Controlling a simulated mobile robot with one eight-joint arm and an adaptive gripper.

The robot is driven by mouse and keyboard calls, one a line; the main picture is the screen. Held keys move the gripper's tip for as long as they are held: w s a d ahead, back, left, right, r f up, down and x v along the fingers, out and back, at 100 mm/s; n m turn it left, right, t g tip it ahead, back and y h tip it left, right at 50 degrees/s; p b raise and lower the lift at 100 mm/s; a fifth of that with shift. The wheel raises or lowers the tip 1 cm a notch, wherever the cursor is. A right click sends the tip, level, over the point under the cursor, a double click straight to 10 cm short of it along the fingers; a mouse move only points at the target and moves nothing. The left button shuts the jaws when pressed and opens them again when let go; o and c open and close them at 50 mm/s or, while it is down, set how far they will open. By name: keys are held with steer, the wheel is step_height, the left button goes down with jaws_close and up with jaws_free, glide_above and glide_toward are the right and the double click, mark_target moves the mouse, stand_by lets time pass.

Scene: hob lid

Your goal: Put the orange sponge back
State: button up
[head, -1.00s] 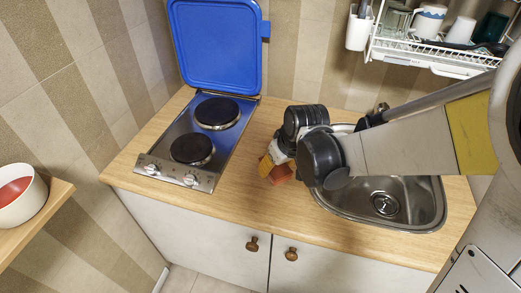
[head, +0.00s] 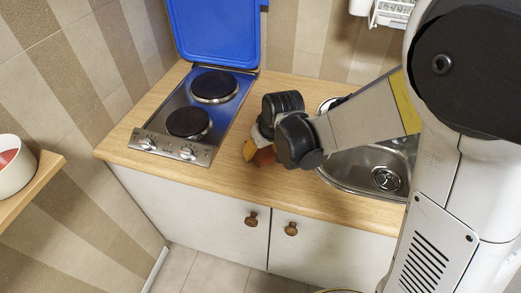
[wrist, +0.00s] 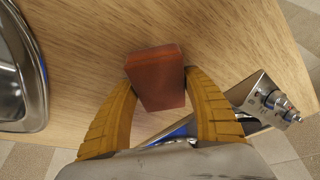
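The sponge (wrist: 160,80) is a reddish-orange block between the two yellow fingers of my gripper (wrist: 157,82) in the wrist view. Both fingertips appear to touch its sides. In the head view the sponge (head: 264,157) shows low at my gripper (head: 256,152), over the wooden counter between the hob and the sink. The wrist covers part of it there. I cannot tell whether it rests on the counter or is just above it.
The two-plate hob (head: 190,115) stands to the left with its blue lid (head: 215,30) raised. The sink (head: 370,170) is to the right, partly behind my arm. A white bowl (head: 12,170) sits on a shelf at the far left. Counter (head: 150,170) in front is clear.

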steer(key=shift+o, duration=1.1)
steer(key=shift+r, duration=0.25)
steer(key=p+v, duration=0.5)
steer(key=v, duration=0.7)
steer(key=s+d+r+m+t+h, duration=0.2)
steer(key=s+d+r+m, duration=0.3)
steer(key=s+d, duration=0.8)
step_height(320, 180, up, 3)
steer(key=shift+s+d+r+t, duration=0.1)
steer(key=shift+s+d+t, duration=0.15)
steer(key=shift+t, duration=0.25)
